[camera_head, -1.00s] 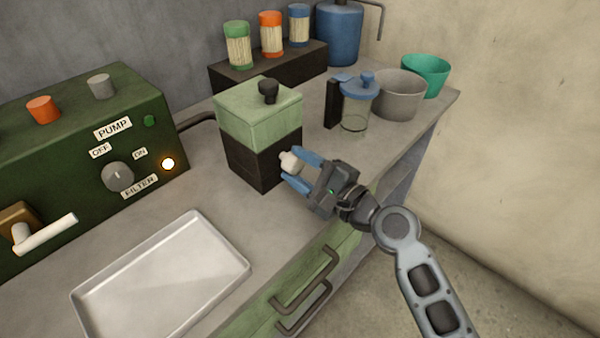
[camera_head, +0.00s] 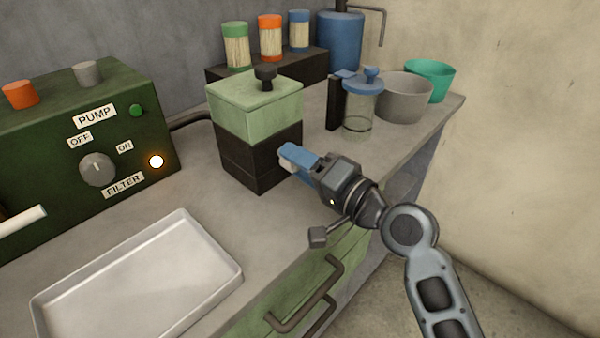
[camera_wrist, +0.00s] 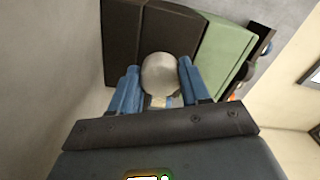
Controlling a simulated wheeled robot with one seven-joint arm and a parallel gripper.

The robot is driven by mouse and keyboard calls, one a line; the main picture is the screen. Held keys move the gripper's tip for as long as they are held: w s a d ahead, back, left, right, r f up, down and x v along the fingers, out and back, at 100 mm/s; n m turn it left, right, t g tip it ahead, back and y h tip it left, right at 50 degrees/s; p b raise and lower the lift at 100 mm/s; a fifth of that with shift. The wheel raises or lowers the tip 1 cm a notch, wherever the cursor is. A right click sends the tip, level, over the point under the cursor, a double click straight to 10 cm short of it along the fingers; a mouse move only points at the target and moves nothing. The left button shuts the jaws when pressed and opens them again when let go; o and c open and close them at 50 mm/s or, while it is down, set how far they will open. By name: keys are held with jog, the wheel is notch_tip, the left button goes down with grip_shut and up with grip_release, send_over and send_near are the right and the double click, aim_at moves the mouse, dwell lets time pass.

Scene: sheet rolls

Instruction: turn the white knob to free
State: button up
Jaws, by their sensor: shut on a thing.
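The white knob (camera_wrist: 160,75) sits on the dark lower part of the box with a green top (camera_head: 253,108). In the wrist view it shows as a pale rounded knob between my two blue fingers. In the head view my gripper (camera_head: 290,160) is at the right side of the box's dark base, shut on the knob and covering most of it. The gripper is rolled so that one blue finger lies over the other in that view. Any marking for free by the knob is hidden or too small to read.
A green pump panel (camera_head: 80,150) with a grey dial and lit lamp stands at left. A metal tray (camera_head: 140,280) lies in front. A clear jar with blue lid (camera_head: 359,115) and a grey pot (camera_head: 403,100) stand behind my gripper. Drawer handles (camera_head: 305,300) stick out below.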

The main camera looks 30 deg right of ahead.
jog(key=n+b, duration=0.1)
jog(key=n, duration=0.1)
jog(key=n+b, duration=0.3)
jog(key=shift+f+n, duration=0.3)
jog(key=n+b, duration=0.3)
jog(key=n, duration=0.1)
jog(key=shift+r+n, duration=0.1)
jog(key=shift+n, duration=0.2)
jog(key=o, duration=1.1)
jog(key=shift+r, duration=0.1)
jog(key=shift+c, duration=0.2)
jog(key=v, duration=0.7)
jog(key=shift+s+d, duration=0.15)
jog(key=shift+s, duration=0.2)
